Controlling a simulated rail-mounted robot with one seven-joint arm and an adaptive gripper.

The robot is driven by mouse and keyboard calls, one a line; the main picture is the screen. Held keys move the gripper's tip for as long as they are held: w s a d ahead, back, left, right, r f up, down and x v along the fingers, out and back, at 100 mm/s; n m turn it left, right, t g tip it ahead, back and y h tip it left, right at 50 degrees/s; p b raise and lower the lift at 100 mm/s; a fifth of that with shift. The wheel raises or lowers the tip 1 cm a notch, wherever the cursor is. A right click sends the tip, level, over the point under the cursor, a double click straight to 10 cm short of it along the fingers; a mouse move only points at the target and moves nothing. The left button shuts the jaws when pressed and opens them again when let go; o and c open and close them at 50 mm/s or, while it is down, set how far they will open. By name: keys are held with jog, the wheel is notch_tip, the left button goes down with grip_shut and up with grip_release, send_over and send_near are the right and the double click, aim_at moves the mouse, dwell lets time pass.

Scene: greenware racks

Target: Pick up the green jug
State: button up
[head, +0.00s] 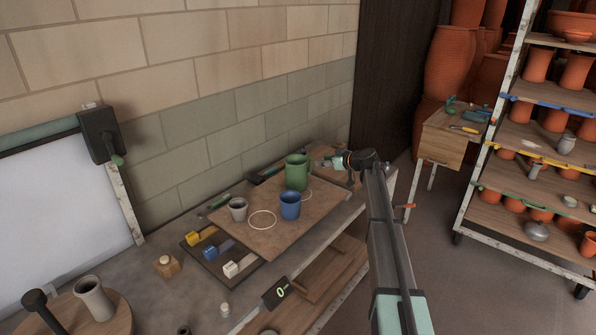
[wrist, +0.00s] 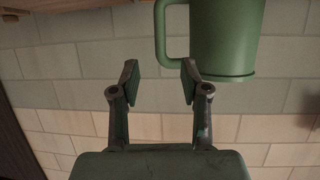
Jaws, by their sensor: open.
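The green jug (head: 296,174) stands upright on a wooden board (head: 262,240) on the bench, behind the blue mug (head: 290,207). My gripper (head: 332,163) is just right of the jug in the head view. In the wrist view my gripper (wrist: 160,72) is open, with nothing between its fingers. The jug (wrist: 225,40) fills the upper right there, partly cut off by the top edge. Its handle (wrist: 160,35) lies ahead of the gap between the fingertips. The right fingertip appears close to the jug's body; I cannot tell whether they touch.
A grey cup (head: 238,209) stands left of the blue mug. White rings mark the board. A dark tray (head: 240,270) with yellow, blue and white blocks lies left of the board. The brick wall (head: 240,120) rises behind the bench. A rack (head: 530,150) of pots stands right.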

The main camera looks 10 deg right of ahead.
aim_at(312, 161)
jog(key=shift+p+x, duration=0.35)
jog(key=shift+x, duration=1.15)
jog(key=p+x, duration=0.2)
jog(key=x, duration=0.2)
jog(key=shift+w+a, duration=0.2)
jog(key=shift+w, duration=0.05)
jog(key=shift+w+a+f+p, duration=0.2)
jog(key=shift+f+p, duration=0.05)
jog(key=shift+p, duration=0.05)
grip_shut()
